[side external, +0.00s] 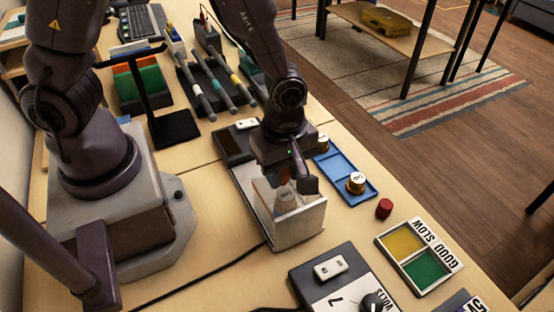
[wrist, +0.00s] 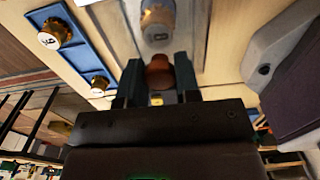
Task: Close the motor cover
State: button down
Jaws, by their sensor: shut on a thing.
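The motor housing is a pale open-looking box (side external: 301,228) with light walls, near the middle of the bench in the side view. A small translucent-looking cylinder (side external: 285,199) shows inside it. My gripper (side external: 292,176) is over the box, pointing down. In the wrist view, my gripper (wrist: 157,82) has its two fingers on either side of a red-brown rounded knob (wrist: 158,70), shut on it. A grey cylinder with a brass-coloured top (wrist: 157,20) shows beyond the knob. Which panel is the cover, and how far it is shut, I cannot tell.
A blue tray (side external: 368,192) with brass-topped weights stands right of the box, with a red cap (side external: 384,208) beside it. A yellow and green sorting tray (side external: 441,262) and a dial meter (side external: 336,285) are nearer. Probe-like tools on a dark rack (side external: 218,86) stand behind.

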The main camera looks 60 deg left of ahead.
jog(key=shift+d, duration=0.3)
jog(key=c, duration=1.2)
grip_release()
jog(key=o, duration=0.3)
jog(key=shift+o, duration=0.4)
jog(key=shift+a, duration=0.1)
jog(key=shift+r, duration=0.1)
notch_tip(320, 180, up, 13)
